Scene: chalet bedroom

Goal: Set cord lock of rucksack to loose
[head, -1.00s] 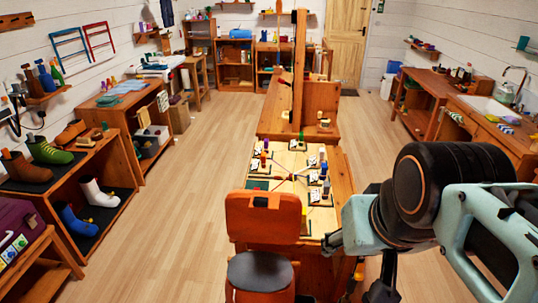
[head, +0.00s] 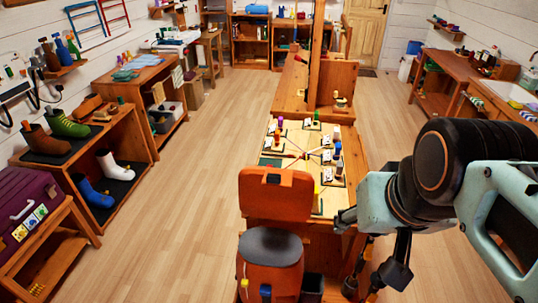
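An orange, rounded bag-like body with a dark oval top (head: 270,247) stands at the bottom middle of the head view, against an orange upright panel (head: 275,192). It looks like the rucksack, but I cannot be sure. A small yellow piece (head: 243,287) shows at its left side and a dark clip on its front; I cannot tell whether either is the cord lock or how it is set. My gripper (head: 392,277) hangs at the lower right, apart from the bag.
A long wooden bench (head: 290,97) with small boards and cords runs behind the bag. A shoe shelf (head: 140,148) and a purple case (head: 22,200) are at left. A sink counter (head: 513,98) is at right. Open floor (head: 195,215) lies left of the bag.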

